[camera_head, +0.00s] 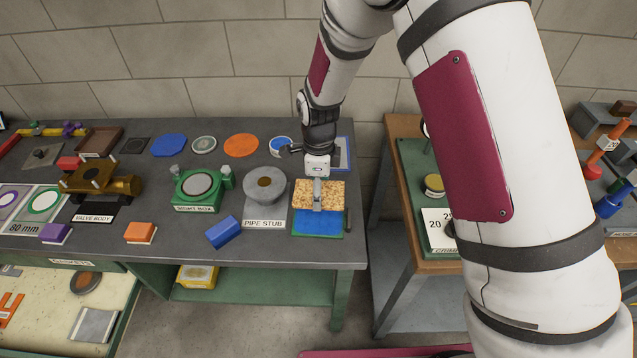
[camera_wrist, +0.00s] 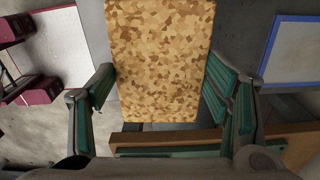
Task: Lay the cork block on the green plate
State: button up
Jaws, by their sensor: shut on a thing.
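My gripper (camera_head: 317,188) is shut on the cork block (camera_head: 331,190), a flat speckled tan slab. The cork block also fills the upper middle of the wrist view (camera_wrist: 160,60), between the two green-padded fingers. In the head view it covers the back of a blue panel (camera_head: 318,222) with a dark green edge (camera_head: 318,236), near the front right of the grey bench. I cannot tell whether the block touches it. No plain green plate shows clearly; this green-edged piece is the nearest match, with its back part hidden.
A grey pipe stub (camera_head: 265,185) stands close on the left, with a blue block (camera_head: 223,232) in front of it. A green-based device (camera_head: 200,188) stands farther left. A blue-edged panel (camera_head: 344,150) lies behind my gripper. The bench's right edge (camera_head: 360,215) is close.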

aim_at(318, 219)
jog(key=shift+f+b, duration=0.8)
jog(key=shift+f, duration=3.85)
jog(key=shift+f, duration=0.4)
jog(key=o, duration=1.2)
notch_tip(318, 219, up, 12)
jog(key=shift+r, duration=0.1)
